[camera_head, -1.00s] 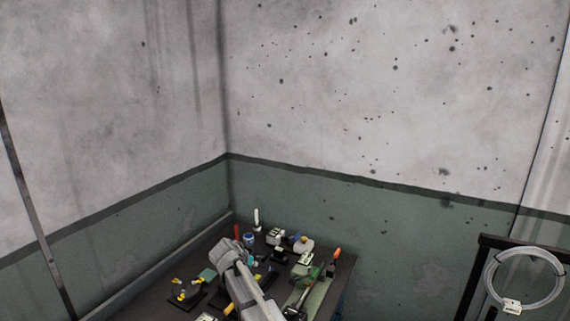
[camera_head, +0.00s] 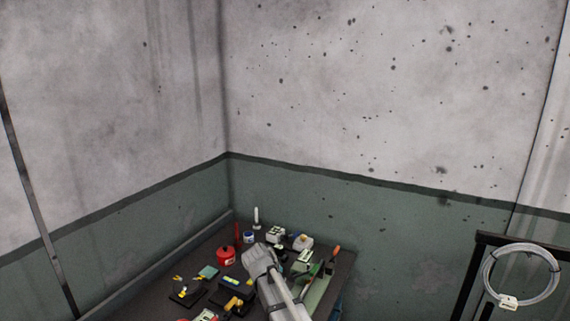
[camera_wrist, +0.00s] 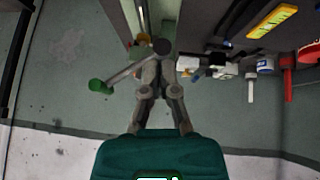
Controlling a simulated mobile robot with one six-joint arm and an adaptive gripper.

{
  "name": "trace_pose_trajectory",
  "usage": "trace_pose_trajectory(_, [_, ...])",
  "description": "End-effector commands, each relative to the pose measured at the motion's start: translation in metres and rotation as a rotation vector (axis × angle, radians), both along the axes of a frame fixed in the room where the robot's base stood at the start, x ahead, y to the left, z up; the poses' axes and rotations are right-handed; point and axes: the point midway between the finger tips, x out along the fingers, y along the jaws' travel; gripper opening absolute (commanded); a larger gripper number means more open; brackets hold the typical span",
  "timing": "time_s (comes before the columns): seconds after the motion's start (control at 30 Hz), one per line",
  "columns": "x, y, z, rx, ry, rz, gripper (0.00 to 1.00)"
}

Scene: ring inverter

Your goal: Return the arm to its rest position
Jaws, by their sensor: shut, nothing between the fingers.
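My arm (camera_head: 284,292) reaches up from the bottom of the head view, over the right part of the dark workbench, with its grey wrist at the upper end. The gripper fingers are hidden behind the arm in that view. In the wrist view my gripper (camera_wrist: 157,72) shows its fingers together with nothing seen held between them. A green-ended rod (camera_wrist: 128,72) appears just beyond the fingertips; I cannot tell how far apart they are.
The workbench (camera_head: 215,245) stands in the room's corner. It carries a red container (camera_head: 227,257), a white upright object (camera_head: 256,217), a blue-and-white jar (camera_head: 249,237) and several small devices. A coil of cable (camera_head: 520,275) hangs on a dark frame (camera_head: 478,270) at right.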

Motion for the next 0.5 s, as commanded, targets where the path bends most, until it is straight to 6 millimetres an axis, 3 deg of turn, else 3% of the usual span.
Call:
trace_pose_trajectory(0.2, [-0.056,-0.070,-0.014,0.020,0.172,0.046,0.00])
trace_pose_trajectory(0.5, [-0.145,-0.145,-0.028,0.116,0.403,0.180,0.00])
